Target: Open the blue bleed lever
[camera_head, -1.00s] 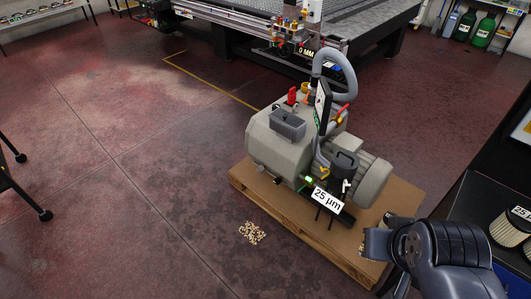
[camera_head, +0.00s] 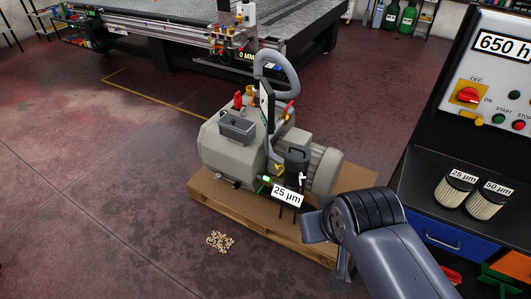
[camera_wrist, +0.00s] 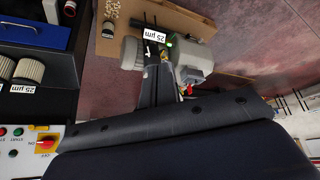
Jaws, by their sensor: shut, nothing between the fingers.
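The grey vacuum pump (camera_head: 240,150) sits on a wooden pallet (camera_head: 245,222), left of my arm in the head view. A red-handled valve (camera_head: 287,107) and another red part (camera_head: 238,99) are on top of it, by a thick grey hose (camera_head: 285,62). I cannot make out a blue lever in either view. The pump (camera_wrist: 193,58) also shows in the wrist view, with its 25 µm label (camera_wrist: 153,36). My gripper (camera_wrist: 154,66) appears shut and empty in the wrist view, apart from the pump. In the head view my arm mostly hides it.
At the right, a control panel (camera_head: 500,75) has a red OFF/ON switch (camera_head: 467,96). Two filters (camera_head: 453,190) (camera_head: 489,200) labelled 25 µm and 50 µm stand on the black bench (camera_head: 425,205). Pale debris (camera_head: 219,241) lies on the floor. The floor left of the pallet is clear.

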